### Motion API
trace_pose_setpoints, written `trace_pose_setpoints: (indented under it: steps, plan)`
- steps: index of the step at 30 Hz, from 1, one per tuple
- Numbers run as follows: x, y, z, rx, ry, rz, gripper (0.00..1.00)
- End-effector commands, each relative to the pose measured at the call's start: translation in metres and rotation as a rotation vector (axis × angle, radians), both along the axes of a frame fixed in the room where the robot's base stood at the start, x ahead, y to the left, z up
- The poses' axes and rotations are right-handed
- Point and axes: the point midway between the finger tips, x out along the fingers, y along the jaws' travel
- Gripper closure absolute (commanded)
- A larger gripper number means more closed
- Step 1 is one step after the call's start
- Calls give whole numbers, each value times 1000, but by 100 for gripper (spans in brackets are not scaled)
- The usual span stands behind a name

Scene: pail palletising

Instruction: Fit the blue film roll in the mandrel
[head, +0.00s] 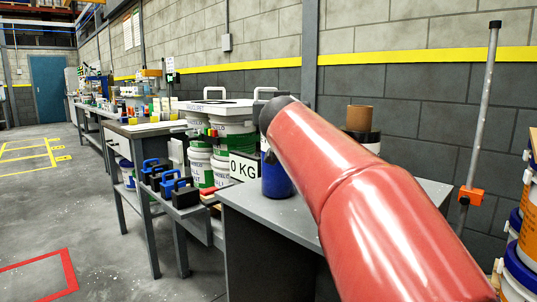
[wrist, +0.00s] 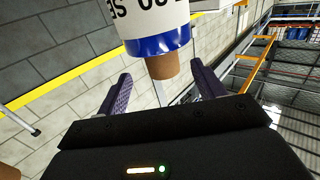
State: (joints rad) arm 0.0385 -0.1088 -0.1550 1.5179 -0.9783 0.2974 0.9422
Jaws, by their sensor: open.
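A blue film roll (head: 275,174) stands upright on the grey table, its top partly covered by my red arm in the head view. In the wrist view, a roll with a white printed label, a blue band (wrist: 158,45) and a brown core (wrist: 163,67) shows at the top. My gripper (wrist: 161,70) is open, and the core's end appears between its fingertips; I cannot tell whether they touch. I cannot identify the mandrel with certainty.
A second roll, dark with a brown core (head: 362,117), stands behind my arm. A grey post with an orange clamp (head: 471,195) and stacked pails (head: 520,268) are at right. The table's front-left (head: 265,210) is clear.

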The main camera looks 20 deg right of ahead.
Motion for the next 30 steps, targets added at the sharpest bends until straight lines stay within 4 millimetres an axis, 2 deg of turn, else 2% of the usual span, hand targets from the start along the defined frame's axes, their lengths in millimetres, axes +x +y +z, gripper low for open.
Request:
trace_pose_setpoints:
  steps: [4, 18, 26, 27, 30]
  plan:
    - [16, -6, 7, -6, -14, 1, 31]
    - [70, -29, 4, -5, -11, -1, 31]
    - [74, -30, 2, -5, -12, 1, 31]
    - [74, -30, 2, -5, -12, 1, 33]
    - [73, -30, 2, -5, -12, 1, 46]
